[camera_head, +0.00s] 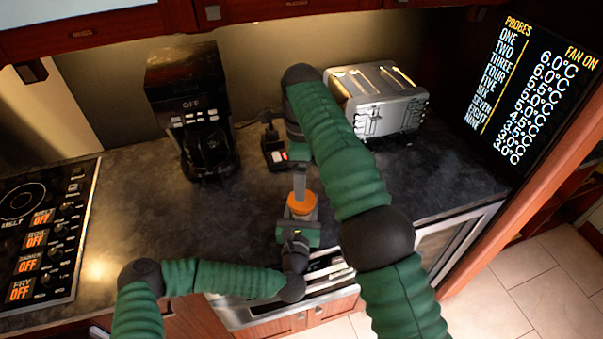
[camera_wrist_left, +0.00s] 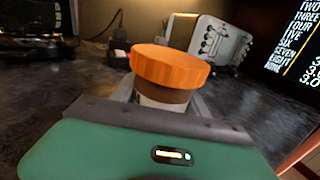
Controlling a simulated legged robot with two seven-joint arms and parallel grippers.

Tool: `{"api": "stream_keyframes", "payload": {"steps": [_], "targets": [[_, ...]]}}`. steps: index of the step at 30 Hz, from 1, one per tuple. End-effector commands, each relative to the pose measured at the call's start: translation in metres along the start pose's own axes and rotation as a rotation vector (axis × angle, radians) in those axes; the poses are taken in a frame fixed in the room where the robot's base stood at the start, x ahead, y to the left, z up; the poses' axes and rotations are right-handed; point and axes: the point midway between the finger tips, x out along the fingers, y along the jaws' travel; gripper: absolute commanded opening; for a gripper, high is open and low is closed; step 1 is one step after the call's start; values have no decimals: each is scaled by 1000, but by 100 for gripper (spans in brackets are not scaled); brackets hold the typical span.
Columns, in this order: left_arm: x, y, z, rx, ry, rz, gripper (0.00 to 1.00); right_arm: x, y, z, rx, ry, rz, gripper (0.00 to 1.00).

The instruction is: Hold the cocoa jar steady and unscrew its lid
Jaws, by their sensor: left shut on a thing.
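The cocoa jar has a wide orange lid (camera_head: 301,203) and stands near the front of the dark counter. In the left wrist view the orange lid (camera_wrist_left: 171,66) sits on the jar's brown neck (camera_wrist_left: 162,93), with a pale label below. My left gripper (camera_head: 299,222) is shut on the jar's body from the front, and its fingers hide the lower part. My right gripper (camera_head: 300,188) points down just behind and above the lid in the head view.
A coffee maker (camera_head: 191,110) stands at the back left and a silver toaster (camera_head: 385,105) at the back right. A small black device (camera_head: 273,152) with a cord is behind the jar. A cooktop (camera_head: 40,230) lies at the left. The counter between cooktop and jar is clear.

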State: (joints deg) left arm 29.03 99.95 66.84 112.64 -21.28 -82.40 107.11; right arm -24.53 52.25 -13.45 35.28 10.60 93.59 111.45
Motion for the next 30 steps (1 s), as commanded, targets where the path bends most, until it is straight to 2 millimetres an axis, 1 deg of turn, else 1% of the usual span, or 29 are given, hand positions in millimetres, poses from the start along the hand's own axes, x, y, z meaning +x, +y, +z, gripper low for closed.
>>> {"api": "stream_keyframes", "payload": {"steps": [1, 3, 6, 9, 11, 14, 17, 21, 24, 27, 30], "targets": [[0, 0, -1, 0, 2, 0, 0, 0, 0, 0, 136, 1, -2, 83], [0, 0, -1, 0, 2, 0, 0, -1, 0, 0, 341, 0, -4, 83], [0, 0, -1, 0, 2, 0, 0, -2, 0, 1, 570, -3, -5, 83], [0, 0, -1, 0, 2, 0, 0, -2, -1, 1, 714, -5, -6, 83], [0, 0, -1, 0, 2, 0, 0, -2, -1, 1, 761, -5, -6, 83], [0, 0, -1, 0, 3, 0, 0, 5, -1, 1, 788, -4, -4, 83], [0, 0, -1, 0, 3, 0, 0, 21, 0, 1, 787, -4, -3, 83], [0, 0, -1, 0, 3, 0, 0, 48, 0, 1, 785, -4, -4, 83], [0, 0, -1, 0, 3, 0, 0, 64, -1, 1, 785, -5, -5, 83], [0, 0, -1, 0, 3, 0, 0, 74, -1, 1, 784, -6, -6, 83], [0, 0, -1, 0, 3, 0, 0, 78, -1, 1, 784, -6, -6, 83]]}}
